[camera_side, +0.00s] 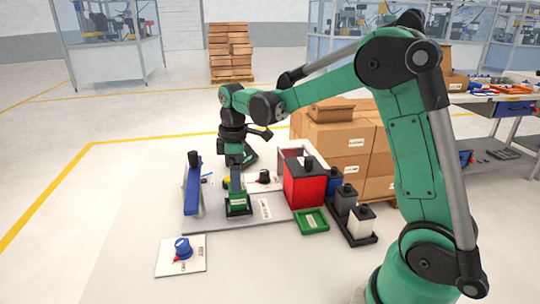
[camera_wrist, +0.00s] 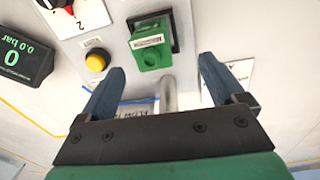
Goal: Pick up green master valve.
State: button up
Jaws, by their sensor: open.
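The green master valve (camera_wrist: 151,52) is a green block with a white label on a black base, at the upper middle of the wrist view. In the side view a green block (camera_side: 238,199) on a black base stands on the grey panel, below my gripper (camera_side: 237,160). My gripper (camera_wrist: 163,68) is open, with its two blue-grey fingers wide apart and nothing held between them. The valve appears beyond the fingertips, between them in the picture. The exact gap between fingers and valve cannot be told. My wrist partly hides the area in the side view.
A yellow button (camera_wrist: 97,60), a red-and-black dial (camera_wrist: 55,4) and a pressure display (camera_wrist: 22,58) surround the valve. A red box (camera_side: 304,184), a green tray (camera_side: 311,221) and several small containers stand right. A blue knob (camera_side: 183,247) sits on a front-left plate.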

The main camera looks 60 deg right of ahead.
aim_at(238, 195)
jog(key=shift+w+d+f+n+g, duration=0.15)
jog(key=shift+w+d+f+n, duration=0.1)
jog(key=shift+f, duration=0.15)
jog(key=shift+w+d+f+n+g, duration=0.1)
jog(key=shift+d+f+n+g, duration=0.1)
jog(key=shift+f, duration=2.9)
jog(key=shift+c, duration=0.2)
grip_shut()
jog(key=shift+r, duration=0.1)
